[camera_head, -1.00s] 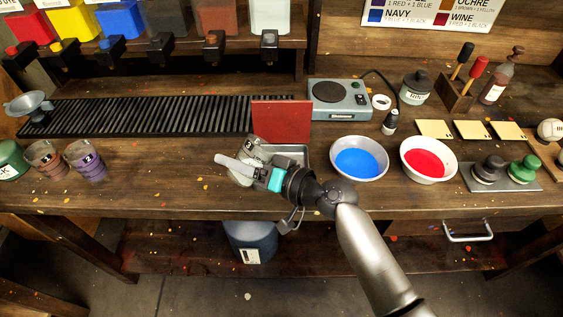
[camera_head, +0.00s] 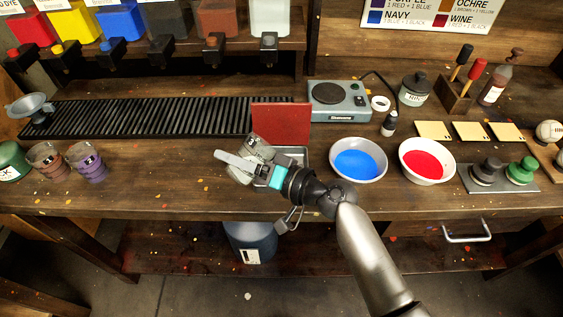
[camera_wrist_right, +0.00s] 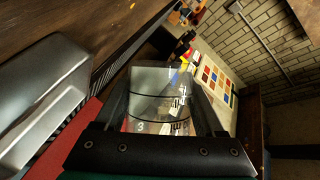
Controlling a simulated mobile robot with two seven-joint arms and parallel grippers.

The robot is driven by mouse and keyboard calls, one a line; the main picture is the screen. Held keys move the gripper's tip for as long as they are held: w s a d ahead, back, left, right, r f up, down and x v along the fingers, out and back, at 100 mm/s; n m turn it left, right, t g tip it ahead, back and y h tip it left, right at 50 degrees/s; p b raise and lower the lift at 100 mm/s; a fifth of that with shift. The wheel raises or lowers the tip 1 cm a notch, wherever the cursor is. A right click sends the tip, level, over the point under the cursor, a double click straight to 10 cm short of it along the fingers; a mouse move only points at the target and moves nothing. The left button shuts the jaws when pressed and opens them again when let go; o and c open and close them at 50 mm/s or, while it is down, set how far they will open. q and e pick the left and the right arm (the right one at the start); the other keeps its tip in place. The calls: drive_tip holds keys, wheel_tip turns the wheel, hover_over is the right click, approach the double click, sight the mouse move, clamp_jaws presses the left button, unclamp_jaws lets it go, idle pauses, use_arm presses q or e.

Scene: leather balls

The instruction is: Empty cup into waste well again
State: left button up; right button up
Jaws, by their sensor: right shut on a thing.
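My right gripper (camera_head: 236,167) is shut on a clear cup (camera_head: 256,147) above the bench, in the middle of the head view. The cup is tilted. In the right wrist view the cup (camera_wrist_right: 158,98) sits between the two dark fingers, with black markings on its wall, and looks see-through; I cannot tell whether any liquid is left in it. A grey metal basin (camera_head: 301,151), perhaps the waste well, shows just behind and right of the gripper, partly hidden by my arm. A red panel (camera_head: 281,122) stands behind it. My left gripper is not in view.
Bowls of blue (camera_head: 358,163) and red (camera_head: 427,163) liquid stand to the right. Two stained cups (camera_head: 88,163) stand at the left. A black slatted rack (camera_head: 140,116) and a hot plate (camera_head: 339,98) are behind.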

drive_tip(key=shift+r+m+y, duration=0.15)
drive_tip(key=shift+m+y, duration=0.15)
drive_tip(key=shift+m, duration=0.5)
idle(0.4)
drive_tip(key=shift+f+m+y+b, duration=0.2)
drive_tip(key=shift+m+y+b, duration=0.2)
drive_tip(key=shift+m, duration=0.3)
idle(0.4)
drive_tip(key=shift+w+d+r+m+t+b, duration=0.3)
drive_tip(key=shift+w+d+r+m+b, duration=0.25)
drive_tip(key=shift+m, duration=0.35)
idle(0.8)
drive_tip(key=shift+d+f+m+t+y+b, duration=0.25)
drive_tip(key=shift+m+t+y+b, duration=0.2)
drive_tip(key=shift+m+b, duration=0.45)
idle(0.9)
drive_tip(key=shift+w+r, duration=0.1)
drive_tip(key=shift+r, duration=0.05)
idle(0.5)
